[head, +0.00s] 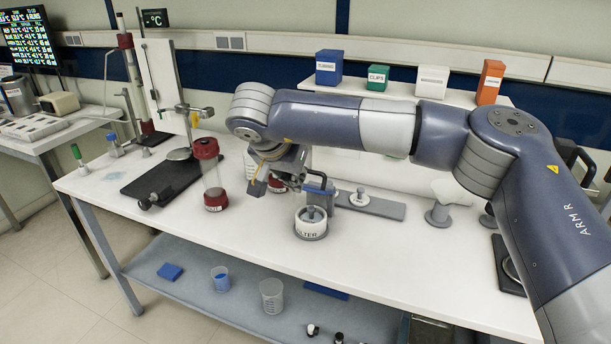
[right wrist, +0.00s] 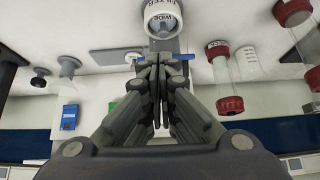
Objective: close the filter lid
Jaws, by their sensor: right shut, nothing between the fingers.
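I cannot tell whether the lid is fully down. The filter also shows at the top of the right wrist view (right wrist: 163,16). My right gripper (head: 297,183) is shut and empty, just behind and left of the filter, its fingertips (right wrist: 158,62) close to the blue bar. Contact cannot be told. My left gripper is out of view.
A red-capped clear column (head: 213,180) stands left of the gripper; another is partly hidden behind my arm. A grey plate with a white knobbed disc (head: 359,197) lies right of the filter. The bench front is clear.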

